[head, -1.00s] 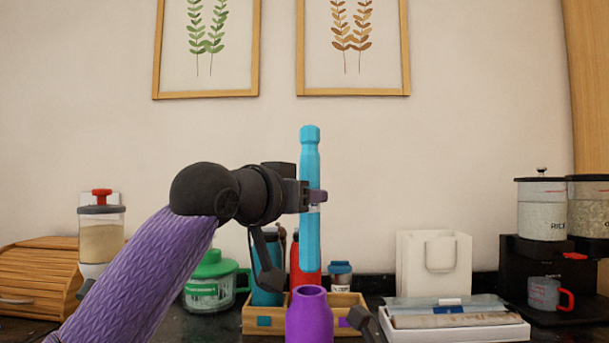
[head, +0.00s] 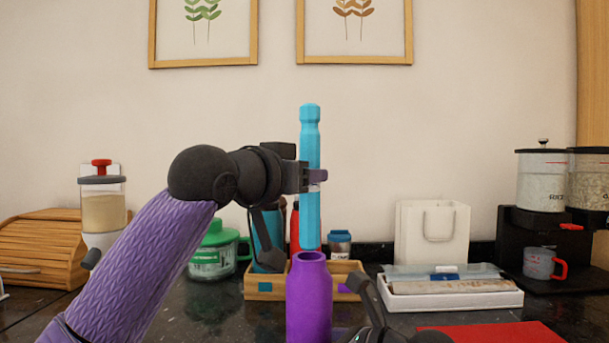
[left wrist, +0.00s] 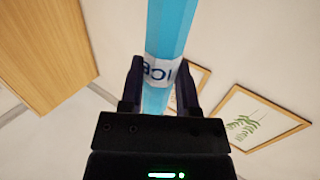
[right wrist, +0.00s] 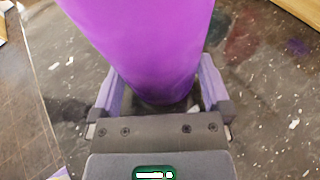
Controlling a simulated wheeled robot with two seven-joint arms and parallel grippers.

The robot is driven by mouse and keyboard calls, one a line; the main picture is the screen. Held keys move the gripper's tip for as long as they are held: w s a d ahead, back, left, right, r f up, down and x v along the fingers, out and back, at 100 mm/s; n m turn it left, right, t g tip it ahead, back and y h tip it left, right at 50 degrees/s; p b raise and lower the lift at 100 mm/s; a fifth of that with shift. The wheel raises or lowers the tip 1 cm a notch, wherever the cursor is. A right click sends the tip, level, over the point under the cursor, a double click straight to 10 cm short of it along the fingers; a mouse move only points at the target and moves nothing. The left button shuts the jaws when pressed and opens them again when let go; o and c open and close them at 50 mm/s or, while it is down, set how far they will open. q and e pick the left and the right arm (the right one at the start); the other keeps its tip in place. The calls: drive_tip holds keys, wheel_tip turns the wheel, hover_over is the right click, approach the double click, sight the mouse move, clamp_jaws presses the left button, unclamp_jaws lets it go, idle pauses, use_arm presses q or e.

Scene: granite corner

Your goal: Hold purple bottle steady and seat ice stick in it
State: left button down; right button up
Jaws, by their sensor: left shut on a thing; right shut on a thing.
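The ice stick (head: 310,222) is a long light-blue rod, held upright. My left gripper (head: 314,177) is shut on it around its middle; in the left wrist view the white "ICE" label (left wrist: 160,71) shows between the fingers. The purple bottle (head: 309,297) stands upright below, its open mouth up. The stick's lower end is right at the bottle's mouth, roughly in line with it; I cannot tell whether it is just above or behind the rim. My right gripper (right wrist: 160,100) is shut on the purple bottle's body, low down, as the right wrist view shows.
A wooden tray (head: 263,295) with bottles and a blue-lidded jar (head: 340,243) stands behind the purple bottle. A white box (head: 455,299) with packets and a red mat (head: 500,337) lie to the right. A green-lidded jar (head: 213,251) stands to the left.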

sight(304, 219)
use_arm(q)
drive_tip(key=shift+f, duration=2.75)
drive_tip(key=shift+f, duration=0.35)
drive_tip(key=shift+f, duration=2.5)
drive_tip(key=shift+c, duration=1.2)
unclamp_jaws()
drive_tip(key=v, duration=1.2)
drive_tip(key=shift+r, duration=0.1)
use_arm(e)
drive_tip(key=o, duration=0.5)
drive_tip(key=shift+c, duration=0.2)
